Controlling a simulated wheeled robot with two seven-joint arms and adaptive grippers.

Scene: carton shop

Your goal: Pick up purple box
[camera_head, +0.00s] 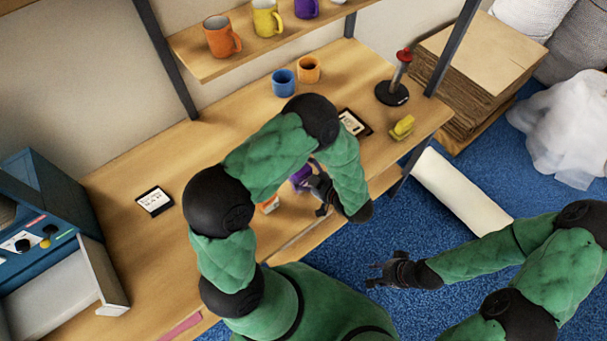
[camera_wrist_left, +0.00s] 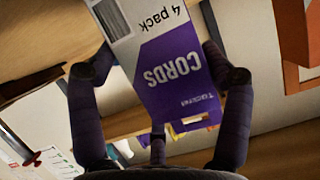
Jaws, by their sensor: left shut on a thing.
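The purple box (camera_wrist_left: 172,75) is purple and white, with "CORDS" and "4 pack" printed on it upside down in the left wrist view. My left gripper (camera_wrist_left: 160,85) is shut on this box, with dark fingers along both sides of it. In the head view the purple box (camera_head: 301,177) shows only as a small purple patch beside my left gripper (camera_head: 319,190), over the table; my left arm hides most of it. I cannot tell whether it touches the table. My right gripper (camera_head: 376,273) is empty over the blue floor, its fingers apart.
An orange and white box (camera_head: 269,204) is near the table's front edge. Blue (camera_head: 283,82) and orange (camera_head: 308,69) mugs stand at the back. A black stand with a red top (camera_head: 393,93) and a yellow item (camera_head: 402,127) are at the right. A shelf (camera_head: 205,66) with mugs hangs above.

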